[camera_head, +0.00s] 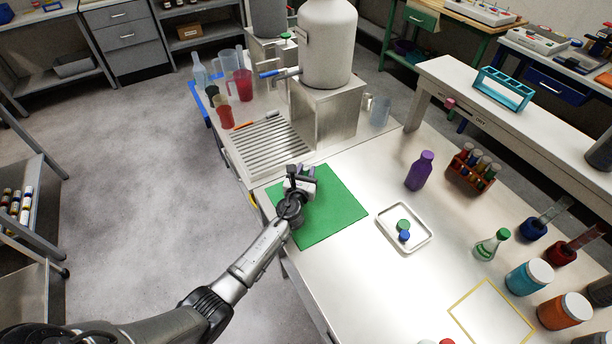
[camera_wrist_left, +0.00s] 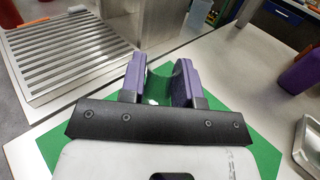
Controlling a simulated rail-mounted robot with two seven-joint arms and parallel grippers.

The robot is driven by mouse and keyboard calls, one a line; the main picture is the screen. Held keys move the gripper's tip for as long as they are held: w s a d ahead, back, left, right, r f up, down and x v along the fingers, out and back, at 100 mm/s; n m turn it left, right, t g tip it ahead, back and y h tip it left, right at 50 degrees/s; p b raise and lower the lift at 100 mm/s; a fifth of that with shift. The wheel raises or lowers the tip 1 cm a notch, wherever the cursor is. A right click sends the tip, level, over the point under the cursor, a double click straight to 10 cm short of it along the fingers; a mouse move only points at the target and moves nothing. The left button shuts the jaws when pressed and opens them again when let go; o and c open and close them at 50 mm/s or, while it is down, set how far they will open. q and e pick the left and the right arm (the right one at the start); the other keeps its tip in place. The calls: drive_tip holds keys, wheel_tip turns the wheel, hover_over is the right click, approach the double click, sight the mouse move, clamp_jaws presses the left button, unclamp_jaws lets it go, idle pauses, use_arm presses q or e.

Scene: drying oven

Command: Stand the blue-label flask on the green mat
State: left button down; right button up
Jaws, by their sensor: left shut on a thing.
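The green mat (camera_head: 343,212) lies flat on the bench near its left edge, and shows around my gripper in the left wrist view (camera_wrist_left: 258,148). My left gripper (camera_head: 301,178) is over the mat. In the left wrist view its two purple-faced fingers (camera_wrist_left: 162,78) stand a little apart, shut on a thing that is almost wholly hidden. Only a small pale glint shows between them, with green behind. It fits the clear neck of the blue-label flask, but no blue label shows. I cannot tell whether its base touches the mat. My right gripper is in neither view.
A steel ribbed drainboard (camera_head: 268,146) and a tank stand (camera_head: 327,112) adjoin the mat's far side. To the right are a white tray (camera_head: 386,219) with green and blue caps, a purple bottle (camera_head: 419,171) and a green-label flask (camera_head: 489,245). The bench between is clear.

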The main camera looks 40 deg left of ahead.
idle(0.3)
use_arm(q)
drive_tip(key=shift+f, duration=0.15)
drive_tip(key=c, duration=1.1)
unclamp_jaws()
drive_tip(key=shift+o, duration=1.3)
